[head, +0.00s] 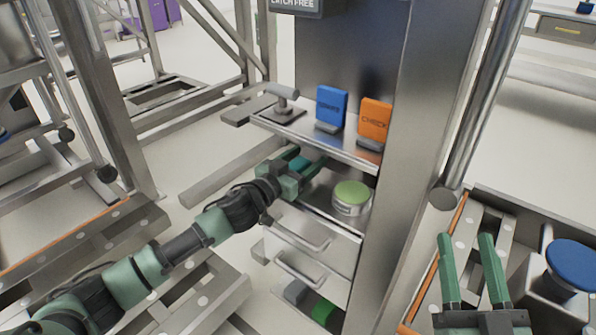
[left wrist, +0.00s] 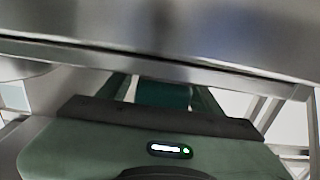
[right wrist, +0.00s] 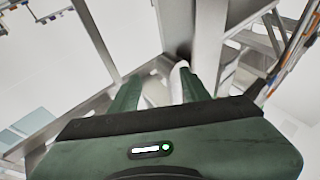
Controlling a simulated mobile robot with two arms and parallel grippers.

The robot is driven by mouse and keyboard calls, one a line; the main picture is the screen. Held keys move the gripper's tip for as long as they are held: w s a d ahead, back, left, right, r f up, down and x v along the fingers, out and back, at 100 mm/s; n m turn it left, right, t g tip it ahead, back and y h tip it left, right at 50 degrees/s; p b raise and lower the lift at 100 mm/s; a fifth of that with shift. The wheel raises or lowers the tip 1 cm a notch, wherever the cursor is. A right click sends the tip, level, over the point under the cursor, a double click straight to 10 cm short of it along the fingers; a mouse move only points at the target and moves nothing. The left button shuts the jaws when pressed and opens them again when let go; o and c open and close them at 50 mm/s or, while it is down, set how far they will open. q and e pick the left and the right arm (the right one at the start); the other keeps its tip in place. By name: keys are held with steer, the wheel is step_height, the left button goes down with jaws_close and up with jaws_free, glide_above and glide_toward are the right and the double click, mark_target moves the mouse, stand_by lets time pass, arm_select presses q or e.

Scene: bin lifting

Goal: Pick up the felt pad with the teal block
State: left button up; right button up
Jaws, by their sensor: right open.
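The teal block (head: 300,163) is on the lower shelf level of the steel cabinet, partly hidden by my left gripper (head: 296,172). In the left wrist view the teal block (left wrist: 165,95) shows between the fingers, with a light gap beside the left finger. My left gripper is open around it. I cannot make out a separate felt pad; the block's underside is hidden. My right gripper (head: 468,272) is open and empty at the lower right, away from the cabinet. Its fingers also show apart in the right wrist view (right wrist: 158,85).
A round tin with a green top (head: 352,196) stands right of the teal block. The shelf above (head: 325,138) holds a blue sign block (head: 331,106), an orange one (head: 375,121) and a grey handled piece (head: 284,103). Drawer handles (head: 300,237) stick out below. A blue-topped container (head: 573,262) stands at right.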

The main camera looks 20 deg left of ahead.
arm_select(q)
jaws_close()
steer(key=shift+r, duration=0.1)
arm_select(e)
steer(key=shift+w, duration=0.1)
arm_select(q)
steer(key=shift+r, duration=0.15)
step_height(320, 180, up, 4)
steer(key=shift+f+p, duration=0.2)
steer(key=shift+p, duration=1.05)
steer(key=p+v, duration=0.2)
steer(key=v, duration=1.6)
steer(key=shift+f, duration=0.25)
arm_select(e)
steer(key=s+d+f+g+h, duration=0.2)
steer(key=f+g, duration=0.3)
steer(key=f, duration=0.4)
steer(key=s+d+f+g+h, duration=0.1)
steer(key=s+f+g+h, duration=0.1)
steer(key=f+g, duration=0.4)
steer(key=shift+s+d+f, duration=0.35)
steer(key=shift+d+f, duration=0.05)
steer(key=shift+f, duration=1.45)
